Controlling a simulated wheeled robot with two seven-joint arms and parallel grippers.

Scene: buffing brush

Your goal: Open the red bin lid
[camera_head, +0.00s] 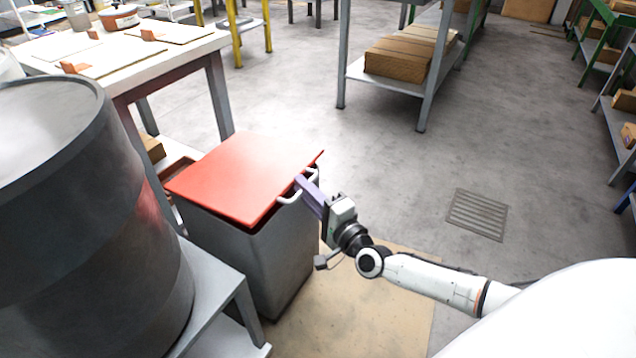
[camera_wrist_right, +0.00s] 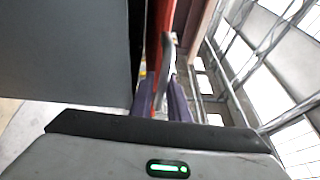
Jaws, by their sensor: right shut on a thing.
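The red bin lid (camera_head: 247,172) lies on top of a grey bin (camera_head: 272,262), looking nearly flat, with its right edge toward my right arm. A light metal handle (camera_head: 289,196) stands on that right edge. My right gripper (camera_head: 303,185) has its purple fingers at the handle and is shut on it. In the right wrist view, the handle (camera_wrist_right: 167,50) runs between the two fingers (camera_wrist_right: 167,100), with the red lid edge (camera_wrist_right: 155,30) beside it and the grey bin wall (camera_wrist_right: 70,50) to the left. My left gripper is not in view.
A large dark drum (camera_head: 90,230) stands on a grey stand (camera_head: 215,290) left of the bin. A white-topped table (camera_head: 190,50) is behind it. Floor is open to the right, with a drain grate (camera_head: 477,214). A shelf with cardboard boxes (camera_head: 400,58) is at the back.

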